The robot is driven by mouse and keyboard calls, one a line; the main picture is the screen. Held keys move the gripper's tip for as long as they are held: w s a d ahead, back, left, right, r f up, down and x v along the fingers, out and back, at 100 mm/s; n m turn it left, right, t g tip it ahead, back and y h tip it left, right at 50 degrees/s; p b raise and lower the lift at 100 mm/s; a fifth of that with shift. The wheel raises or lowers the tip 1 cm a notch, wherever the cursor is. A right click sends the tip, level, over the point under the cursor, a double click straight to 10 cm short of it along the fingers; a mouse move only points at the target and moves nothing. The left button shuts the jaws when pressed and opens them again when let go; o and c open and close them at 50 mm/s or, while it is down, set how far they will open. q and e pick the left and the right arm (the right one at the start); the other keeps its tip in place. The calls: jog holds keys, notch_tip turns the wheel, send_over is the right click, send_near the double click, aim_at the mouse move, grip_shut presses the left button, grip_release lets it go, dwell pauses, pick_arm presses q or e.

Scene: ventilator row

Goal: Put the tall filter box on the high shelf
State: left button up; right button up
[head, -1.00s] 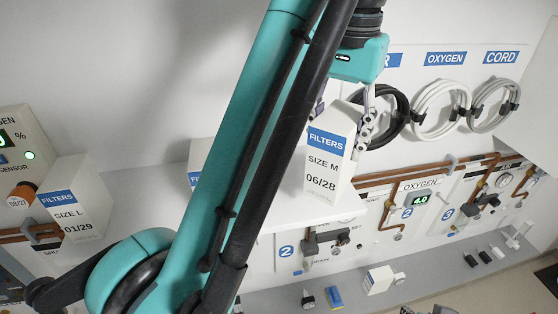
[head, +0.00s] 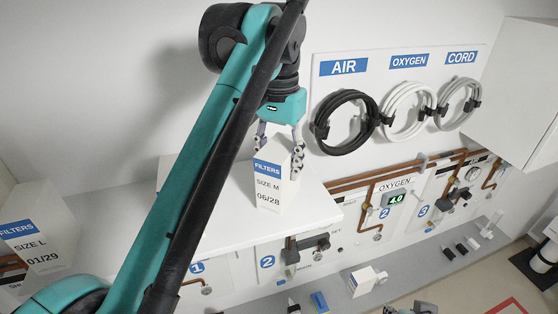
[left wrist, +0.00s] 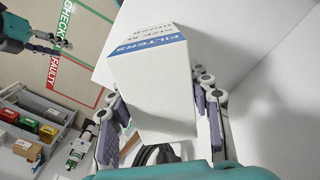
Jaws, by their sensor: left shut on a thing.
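The tall white filter box (head: 268,188), labelled FILTERS SIZE M 06/28, is upright in my left gripper (head: 280,158), whose fingers sit at its upper part. It appears over the white high shelf (head: 225,228), near the right end; I cannot tell if its base touches. In the left wrist view the box (left wrist: 150,90) lies between the two fingers of the left gripper (left wrist: 160,98). My right gripper (left wrist: 55,43) shows small at the upper left of that view, fingers apart and empty.
A SIZE L filter box (head: 38,238) stands at the left. Another white box (head: 165,168) is mostly hidden behind my left arm. A white cabinet (head: 520,85) juts out at the right. Copper pipes (head: 375,182) run below.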

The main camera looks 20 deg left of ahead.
pick_arm(q)
jog(key=shift+s, duration=0.2)
jog(key=o, duration=1.2)
jog(key=shift+o, duration=0.2)
jog(key=shift+f, duration=0.1)
jog(key=shift+w, duration=0.1)
jog(key=shift+r, duration=0.55)
notch_tip(320, 180, up, 10)
jog(key=p, duration=0.3)
jog(key=shift+r, duration=0.25)
jog(key=shift+r+p, duration=0.3)
jog(key=shift+r, duration=0.15)
jog(key=shift+f, duration=0.1)
